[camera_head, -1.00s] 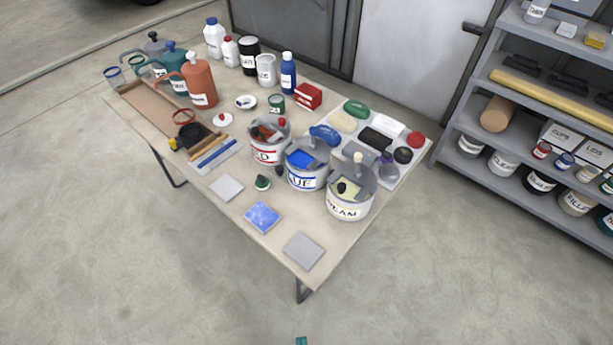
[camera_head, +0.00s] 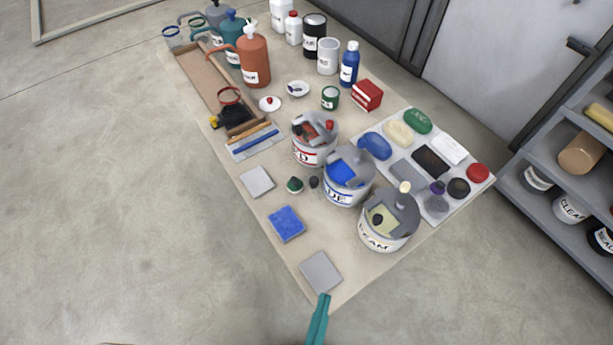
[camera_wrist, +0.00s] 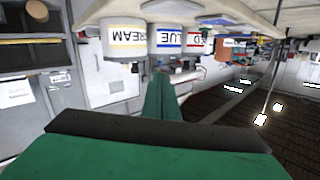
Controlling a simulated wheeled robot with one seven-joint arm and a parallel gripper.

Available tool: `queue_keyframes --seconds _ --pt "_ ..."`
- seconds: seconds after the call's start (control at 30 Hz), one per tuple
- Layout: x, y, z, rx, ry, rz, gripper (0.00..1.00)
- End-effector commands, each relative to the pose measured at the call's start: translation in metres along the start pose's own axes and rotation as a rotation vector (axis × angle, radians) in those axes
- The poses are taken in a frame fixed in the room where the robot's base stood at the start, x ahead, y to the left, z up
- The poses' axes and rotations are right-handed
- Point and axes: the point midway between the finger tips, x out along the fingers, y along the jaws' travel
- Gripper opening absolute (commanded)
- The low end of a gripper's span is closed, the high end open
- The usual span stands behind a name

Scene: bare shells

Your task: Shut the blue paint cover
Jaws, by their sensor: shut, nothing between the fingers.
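The blue paint can (camera_head: 343,193) stands upright on the table, with a blue label band and its name on the front. Its grey cover (camera_head: 357,160) sits on the top, and blue paint (camera_head: 347,172) shows through an opening at the front left. My gripper (camera_head: 323,300) is shut and empty, at the table's front corner near a grey square, well apart from the can. In the wrist view the picture is upside down; the blue can (camera_wrist: 166,39) shows between the cream and red cans, beyond the shut teal fingers (camera_wrist: 160,80).
The red can (camera_head: 312,150) stands behind left of the blue one, and the cream can (camera_head: 388,232) in front right. A tray of coloured pieces (camera_head: 438,205) lies to the right. Flat squares, including a blue one (camera_head: 286,224), lie at the front left. Open floor is left.

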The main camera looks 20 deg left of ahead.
Motion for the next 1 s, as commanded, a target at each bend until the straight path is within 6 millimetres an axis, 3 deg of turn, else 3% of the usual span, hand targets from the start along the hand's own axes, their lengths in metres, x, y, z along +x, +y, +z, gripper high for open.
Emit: queue_keyframes --seconds 0.1,0.3,0.5,0.63,0.77,1.0 --pt "0.026 -0.021 -0.033 0.224 0.176 -0.088 0.00" --pt "0.056 -0.045 -0.093 0.747 0.474 -0.257 0.00" --pt "0.076 -0.055 -0.124 1.304 0.678 -0.405 0.00" --pt "0.091 -0.064 -0.124 1.674 0.758 -0.467 0.00" --pt "0.108 -0.081 -0.110 2.042 0.804 -0.482 0.00" --pt "0.129 -0.141 -0.062 2.625 0.819 -0.353 0.00"
